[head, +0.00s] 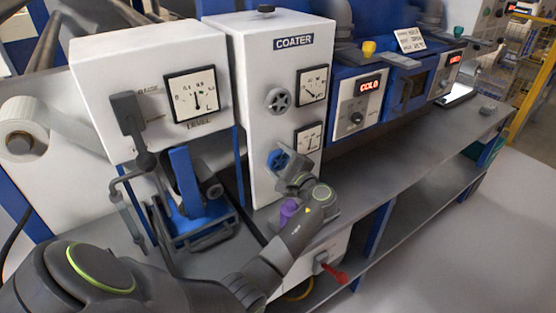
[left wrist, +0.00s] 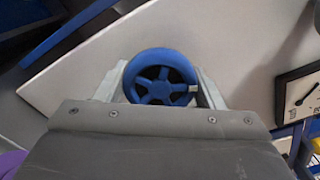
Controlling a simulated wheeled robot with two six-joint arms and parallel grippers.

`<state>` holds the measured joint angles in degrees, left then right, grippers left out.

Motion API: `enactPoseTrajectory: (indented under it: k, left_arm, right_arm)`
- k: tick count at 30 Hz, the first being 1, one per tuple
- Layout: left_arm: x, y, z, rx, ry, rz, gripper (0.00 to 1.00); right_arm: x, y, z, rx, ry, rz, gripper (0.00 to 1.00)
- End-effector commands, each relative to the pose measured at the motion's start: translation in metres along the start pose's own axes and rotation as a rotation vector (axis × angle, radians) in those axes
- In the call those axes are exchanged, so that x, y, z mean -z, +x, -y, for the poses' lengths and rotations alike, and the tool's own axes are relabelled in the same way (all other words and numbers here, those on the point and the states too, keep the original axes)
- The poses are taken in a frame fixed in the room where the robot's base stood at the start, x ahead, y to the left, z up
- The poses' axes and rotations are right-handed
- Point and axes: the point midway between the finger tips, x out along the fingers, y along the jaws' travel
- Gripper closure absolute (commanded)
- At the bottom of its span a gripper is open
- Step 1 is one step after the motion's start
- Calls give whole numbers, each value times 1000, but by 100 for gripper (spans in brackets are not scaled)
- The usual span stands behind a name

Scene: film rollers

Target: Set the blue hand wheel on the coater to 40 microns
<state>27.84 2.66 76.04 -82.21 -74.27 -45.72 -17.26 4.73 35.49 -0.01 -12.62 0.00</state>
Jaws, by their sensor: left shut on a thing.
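The blue hand wheel (head: 279,160) is on the front of the white coater cabinet (head: 258,90), low on its left side. In the left wrist view the wheel (left wrist: 160,76) shows its spokes and rim between the fingers. My left gripper (head: 284,165) is shut on the wheel, one finger on each side of its rim. A gauge (head: 308,138) sits to the right of the wheel; its scale is too small to read. In the left wrist view a gauge (left wrist: 300,95) is cut off at the right edge. My right gripper is not in view.
A grey hand wheel (head: 278,100) and a second gauge (head: 312,84) are above. A purple object (head: 288,211) stands below my left wrist. A red-handled valve (head: 332,272) is under the bench. The grey bench top (head: 420,142) is mostly clear to the right.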

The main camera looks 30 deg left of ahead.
Motion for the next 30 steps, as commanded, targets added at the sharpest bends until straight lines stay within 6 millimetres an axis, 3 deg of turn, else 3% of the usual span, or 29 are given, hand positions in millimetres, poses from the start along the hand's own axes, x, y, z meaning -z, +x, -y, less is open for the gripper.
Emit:
enactPoseTrajectory:
  k: [11, 30]
  left_arm:
    - [1, 0, -2, 0, -58, 0, 60]
    - [3, 1, -5, 3, -573, 1, 60]
  right_arm:
    - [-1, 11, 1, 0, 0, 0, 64]
    - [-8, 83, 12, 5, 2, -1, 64]
